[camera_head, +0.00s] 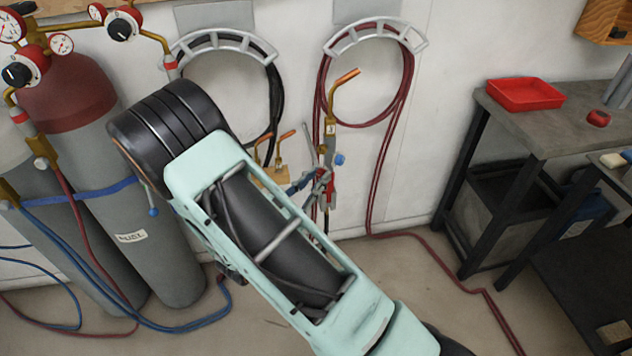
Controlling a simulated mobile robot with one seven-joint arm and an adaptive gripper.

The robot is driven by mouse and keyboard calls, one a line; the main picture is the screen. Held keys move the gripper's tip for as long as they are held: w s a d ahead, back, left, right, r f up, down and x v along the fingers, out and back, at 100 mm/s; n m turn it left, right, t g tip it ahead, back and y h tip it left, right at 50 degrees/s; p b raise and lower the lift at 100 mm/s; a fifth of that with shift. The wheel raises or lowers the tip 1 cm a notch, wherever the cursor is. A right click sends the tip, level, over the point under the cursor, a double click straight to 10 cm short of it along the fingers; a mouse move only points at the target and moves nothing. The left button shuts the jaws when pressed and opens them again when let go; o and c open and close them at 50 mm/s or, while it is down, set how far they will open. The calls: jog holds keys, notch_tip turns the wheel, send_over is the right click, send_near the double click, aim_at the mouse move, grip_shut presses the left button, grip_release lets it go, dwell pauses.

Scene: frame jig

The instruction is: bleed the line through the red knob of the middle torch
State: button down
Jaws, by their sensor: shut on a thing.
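A brass torch (331,122) with a bent copper tip and a small pale label stands roughly upright right of my arm. A blue knob (340,159) sticks out on its right side, and a bit of red shows lower down. My gripper (320,181), grey and partly hidden behind my arm, is shut on this torch around its lower body. The exact grip, and whether the red is its knob, are too small to tell. Two more copper-tipped torches (281,150) show further left at a wooden block (272,174), their lower parts hidden by my arm.
Gas cylinders (150,225) with regulators (120,27) and hoses stand at left. A black hose coil (271,95) and a red hose coil (405,85) hang on the wall. A workbench (550,130) with a red tray (525,94) stands at right. A red hose crosses the floor.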

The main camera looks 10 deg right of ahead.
jog(key=m+b, duration=0.1)
jog(key=m, duration=0.1)
jog(key=m+b, duration=0.1)
jog(key=b, duration=0.1)
jog(key=m+b, duration=0.1)
jog(key=m, duration=0.1)
jog(key=shift+f+m+b, duration=0.3)
jog(key=shift+b, duration=0.1)
jog(key=m+b, duration=1.2)
jog(key=b, duration=0.5)
jog(key=shift+s+d+m, duration=0.1)
jog(key=shift+m, duration=0.3)
jog(key=shift+r, duration=0.15)
jog(key=c, duration=1.8)
grip_release()
jog(key=shift+o, duration=0.2)
jog(key=v, duration=1.2)
